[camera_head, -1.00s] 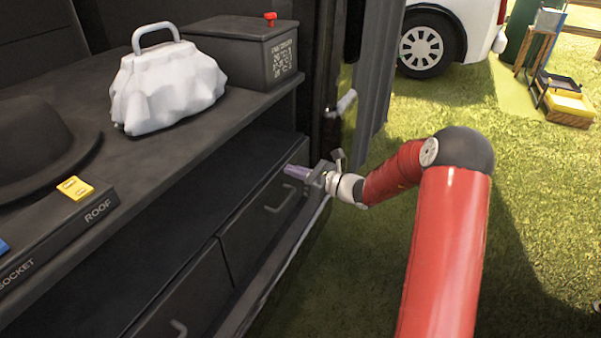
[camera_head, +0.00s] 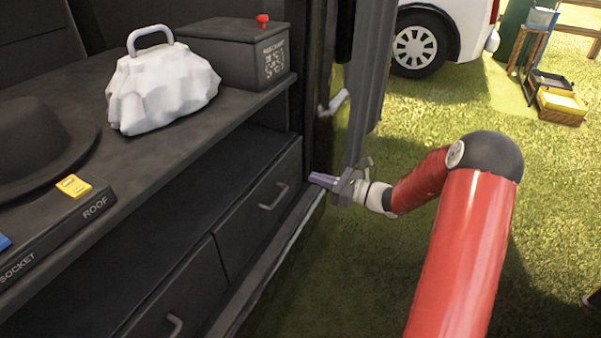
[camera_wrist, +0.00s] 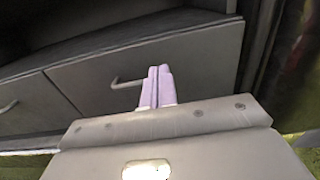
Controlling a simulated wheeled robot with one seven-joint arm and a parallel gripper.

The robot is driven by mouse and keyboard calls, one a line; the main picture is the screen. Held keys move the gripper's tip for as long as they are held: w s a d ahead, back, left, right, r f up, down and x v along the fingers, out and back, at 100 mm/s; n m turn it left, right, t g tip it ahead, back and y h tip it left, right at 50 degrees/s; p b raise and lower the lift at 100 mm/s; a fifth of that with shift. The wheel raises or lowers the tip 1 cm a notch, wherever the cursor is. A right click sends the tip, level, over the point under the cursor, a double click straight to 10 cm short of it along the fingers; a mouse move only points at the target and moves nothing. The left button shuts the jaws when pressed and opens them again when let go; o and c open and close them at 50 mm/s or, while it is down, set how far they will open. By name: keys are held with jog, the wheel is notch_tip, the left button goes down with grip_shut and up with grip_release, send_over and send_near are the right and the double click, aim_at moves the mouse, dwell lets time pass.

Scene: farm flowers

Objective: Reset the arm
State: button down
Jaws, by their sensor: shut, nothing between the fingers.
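My red arm reaches in from the lower right in the head view. My gripper (camera_head: 316,178) stands in front of the dark cabinet's right end, just right of the right drawer (camera_head: 258,208). Its two pale purple fingers are together with nothing between them. In the wrist view my gripper (camera_wrist: 159,74) points at the drawer front, and the drawer handle (camera_wrist: 124,83) shows just left of the fingertips. In the head view the fingers are apart from that handle (camera_head: 274,196). Both drawers look shut.
A white bag (camera_head: 163,85), a dark box with a red knob (camera_head: 236,48), a black hat (camera_head: 35,145) and a yellow switch (camera_head: 74,186) are on the counter. A grey door panel (camera_head: 372,85) stands close behind my gripper. Open grass (camera_head: 420,130) lies to the right.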

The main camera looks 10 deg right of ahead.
jog(key=s+a+r+n+g+h+p, duration=0.25)
jog(key=s+r+n+g, duration=0.2)
jog(key=s+n, duration=0.4)
jog(key=s+a+r+n+g+h+p, duration=0.1)
jog(key=s+a+r+n+g+h, duration=0.4)
jog(key=s, duration=0.6)
jog(key=s+d+r+n+t+h+p, duration=0.1)
jog(key=s+d+r+n+t+h, duration=0.1)
jog(key=s, duration=0.5)
jog(key=s+d+r+n+t+h+p, duration=0.1)
jog(key=s+d+r+n+t+h, duration=0.2)
jog(key=s+d+r+n+h, duration=0.2)
jog(key=s+d+r+n, duration=0.1)
jog(key=s+r+n, duration=0.1)
jog(key=s+n, duration=0.1)
jog(key=shift+s+r+n, duration=0.15)
jog(key=shift+r+n, duration=0.15)
jog(key=shift+n, duration=0.35)
jog(key=shift+h, duration=0.25)
